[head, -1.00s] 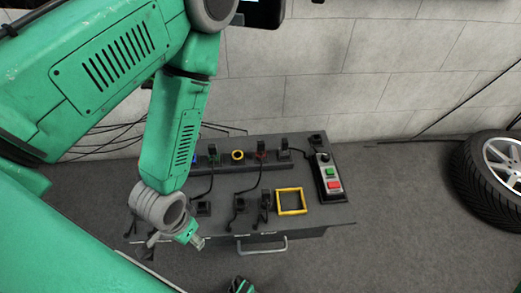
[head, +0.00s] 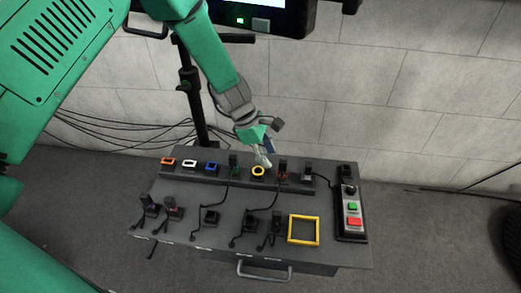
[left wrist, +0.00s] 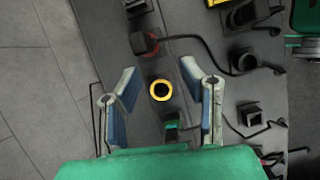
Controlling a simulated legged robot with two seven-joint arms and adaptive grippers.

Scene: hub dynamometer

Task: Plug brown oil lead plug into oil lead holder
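My left gripper (head: 262,158) is over the back row of the bench, close to a round yellow-rimmed socket (head: 258,171). In the left wrist view its fingers (left wrist: 160,78) are spread and empty, with the yellow-rimmed socket (left wrist: 160,90) between them. Black plugs with leads stand in the front row, including one with a reddish tint (head: 173,207) and a purplish one (head: 148,207). I cannot tell which plug is brown or which socket is the oil lead holder. My right gripper is not in view.
The back row also has orange (head: 168,161), white (head: 190,163) and blue (head: 212,166) rimmed sockets, and green (head: 234,167) and red (head: 283,171) marked plugs. A yellow square frame (head: 303,230) and a button box (head: 352,215) are at right. A monitor (head: 262,14) hangs above.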

